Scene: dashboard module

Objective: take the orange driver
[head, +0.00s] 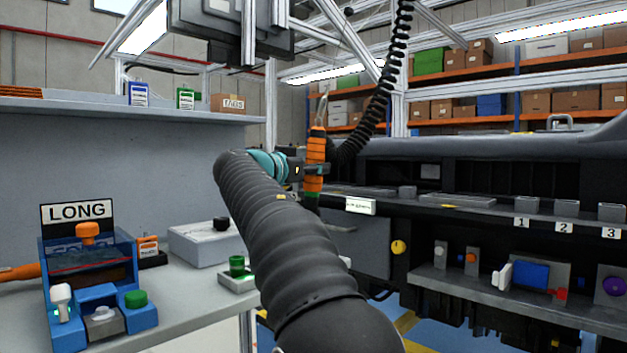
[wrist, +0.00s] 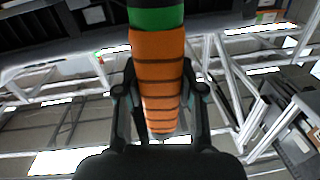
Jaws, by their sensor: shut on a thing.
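The orange driver (head: 315,160) hangs upright from a black coiled cord in the head view, in front of the dashboard module (head: 470,160). Its body is orange with dark bands. In the wrist view the driver (wrist: 158,80) lies between the two fingers, with a green section at the top of the picture. My gripper (wrist: 160,100) is shut on the orange body. In the head view my arm reaches up to the driver from below, and the gripper is mostly hidden behind the wrist.
A workbench at left holds a blue fixture (head: 95,300) with a LONG sign (head: 77,212). A grey box (head: 200,243) and a green knob on a small block (head: 237,270) stand near my arm. Numbered stations line the module at right. A shelf (head: 130,108) runs above the bench.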

